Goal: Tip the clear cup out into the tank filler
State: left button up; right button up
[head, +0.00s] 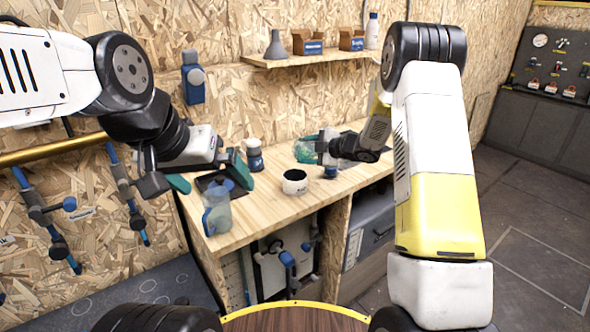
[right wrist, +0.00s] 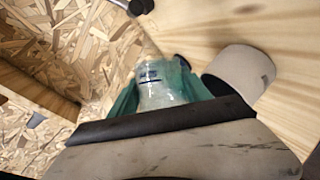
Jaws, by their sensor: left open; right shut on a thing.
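My right gripper (head: 308,148) is over the back of the workbench, shut on the clear cup (head: 304,155). In the right wrist view the cup (right wrist: 160,88), with blue marking, sits between the green fingers. Its tilt and contents are hard to tell. A short white cylinder with a dark open top, likely the tank filler (head: 295,187), stands on the bench, left of and nearer than the cup. It also shows in the right wrist view (right wrist: 238,75), right of the cup and apart from it. My left gripper (head: 209,176) is open and empty over the bench's left end.
A clear bluish jug (head: 217,217) stands at the bench's (head: 262,215) front left corner. A blue and white jar (head: 254,158) stands behind. A wall shelf (head: 310,57) holds a grey funnel (head: 275,45), boxes and a bottle (head: 372,31). Bare wood lies around the white cylinder.

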jog(key=shift+a+r+n+t, duration=0.1)
jog(key=shift+r+n+t, duration=0.2)
jog(key=shift+n, duration=0.2)
jog(key=shift+s, duration=0.1)
jog(key=shift+s+f+n+t+h, duration=0.15)
jog(key=shift+f+n+t+h, duration=0.2)
jog(key=shift+n+t, duration=0.2)
jog(key=shift+s+a+r+n+t, duration=0.25)
jog(key=shift+s+a+n, duration=0.1)
jog(key=shift+s+n, duration=0.25)
dwell(0.4)
jog(key=shift+s+a+r, duration=0.1)
jog(key=shift+r+n+t, duration=0.1)
jog(key=shift+n+t, duration=0.2)
jog(key=shift+n, duration=0.05)
jog(key=shift+w, duration=0.2)
jog(key=shift+r+n, duration=0.1)
jog(key=shift+n, duration=0.2)
